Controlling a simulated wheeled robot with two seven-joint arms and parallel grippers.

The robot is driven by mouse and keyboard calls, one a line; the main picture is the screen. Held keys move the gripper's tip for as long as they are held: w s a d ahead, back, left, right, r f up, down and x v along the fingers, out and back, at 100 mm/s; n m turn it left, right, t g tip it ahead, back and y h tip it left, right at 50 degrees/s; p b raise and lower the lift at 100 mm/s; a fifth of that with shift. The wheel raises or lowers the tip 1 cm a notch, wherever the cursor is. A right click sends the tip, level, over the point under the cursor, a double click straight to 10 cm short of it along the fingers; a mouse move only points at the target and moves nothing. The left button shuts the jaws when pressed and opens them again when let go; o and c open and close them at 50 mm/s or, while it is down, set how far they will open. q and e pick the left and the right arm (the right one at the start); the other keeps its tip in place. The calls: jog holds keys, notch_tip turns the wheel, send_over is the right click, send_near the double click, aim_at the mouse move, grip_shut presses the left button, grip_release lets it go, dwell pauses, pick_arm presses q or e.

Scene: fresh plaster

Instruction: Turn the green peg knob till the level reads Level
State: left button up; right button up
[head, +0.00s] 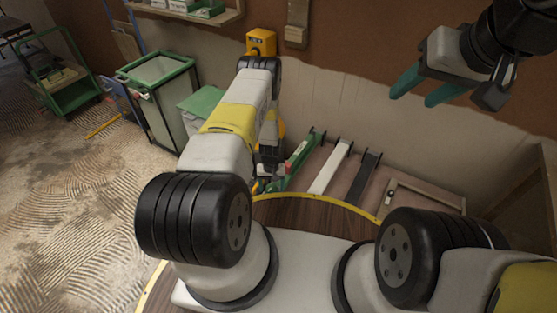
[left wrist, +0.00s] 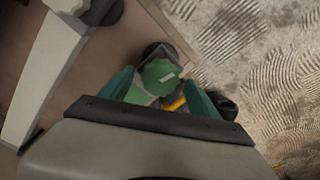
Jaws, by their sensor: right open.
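The green peg knob (left wrist: 160,76) shows in the left wrist view, with a small pale mark on its top. My left gripper (left wrist: 160,80) is open, its two green fingers on either side of the knob with visible gaps. In the head view my left gripper (head: 264,178) is low at the near end of a green bar (head: 301,160); the knob cannot be made out there. A small yellow part (left wrist: 176,103) shows beside the knob. I can see no level reading. My right gripper (head: 424,92) is open and empty, high at the upper right.
A white bar (head: 330,168) and a black bar (head: 363,178) lie right of the green bar. A wooden frame (head: 425,197) lies further right against the wall. A green-rimmed bin (head: 158,72) and a green cart (head: 66,84) stand on the left. Open floor lies at the lower left.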

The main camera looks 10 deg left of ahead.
pick_arm(q)
notch_tip(320, 180, up, 8)
jog(key=shift+f, duration=0.1)
dwell(0.5)
